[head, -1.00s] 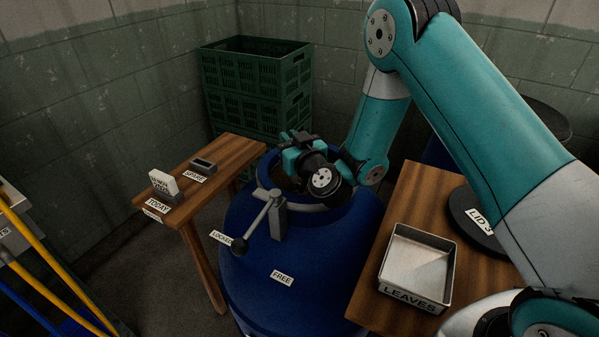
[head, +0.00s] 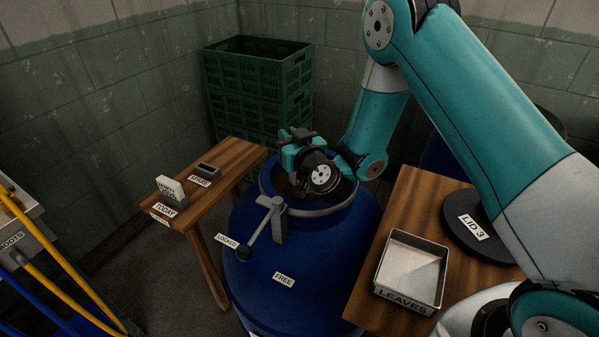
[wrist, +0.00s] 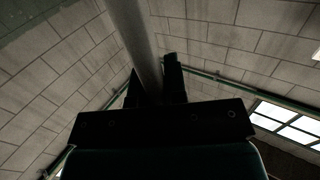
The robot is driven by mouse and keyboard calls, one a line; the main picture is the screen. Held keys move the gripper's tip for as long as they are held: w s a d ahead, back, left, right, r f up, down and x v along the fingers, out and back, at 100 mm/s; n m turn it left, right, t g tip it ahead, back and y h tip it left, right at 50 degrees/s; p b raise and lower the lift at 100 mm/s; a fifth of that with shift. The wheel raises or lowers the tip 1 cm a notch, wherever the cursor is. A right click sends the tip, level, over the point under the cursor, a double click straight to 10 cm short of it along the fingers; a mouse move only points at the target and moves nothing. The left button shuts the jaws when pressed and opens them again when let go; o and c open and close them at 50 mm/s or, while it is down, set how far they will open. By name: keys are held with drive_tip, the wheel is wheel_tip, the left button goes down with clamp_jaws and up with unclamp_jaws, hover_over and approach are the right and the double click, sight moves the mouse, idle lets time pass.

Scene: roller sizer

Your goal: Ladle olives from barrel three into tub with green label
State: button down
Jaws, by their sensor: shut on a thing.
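A blue barrel (head: 300,250) with an open top stands in the middle of the head view; no number shows on it. My gripper (head: 300,134) is over its mouth, with my wrist in front hiding much of the opening. In the wrist view my gripper (wrist: 158,85) is shut on a grey rod (wrist: 138,40), which looks like a ladle handle. The rod's far end is out of view, and no bowl shows. The olives cannot be made out. No tub with a green label is in view. A dark round lid marked LID 3 (head: 490,243) lies on the right table.
A lever (head: 262,225) with LOCKED and FREE labels is on the barrel's front. A metal LEAVES tray (head: 411,270) sits on the right table (head: 405,205). The left bench (head: 232,160) holds a TODAY block (head: 171,190) and a SPARE holder (head: 207,170). Green crates (head: 258,90) stand behind.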

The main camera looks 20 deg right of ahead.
wheel_tip(320, 180, up, 9)
drive_tip(key=p, duration=0.8)
drive_tip(key=shift+d+f, duration=0.15)
drive_tip(key=shift+f, duration=0.05)
drive_tip(key=shift+w, duration=0.1)
idle(0.4)
drive_tip(key=s+d+f+m+h+b, duration=0.1)
drive_tip(key=s+d+f+m+h, duration=0.1)
drive_tip(key=d, duration=1.1)
drive_tip(key=shift+s+d+f+h, duration=0.2)
drive_tip(key=shift+s+d+h, duration=0.1)
drive_tip(key=shift+s+h, duration=0.35)
drive_tip(key=shift+w, duration=0.15)
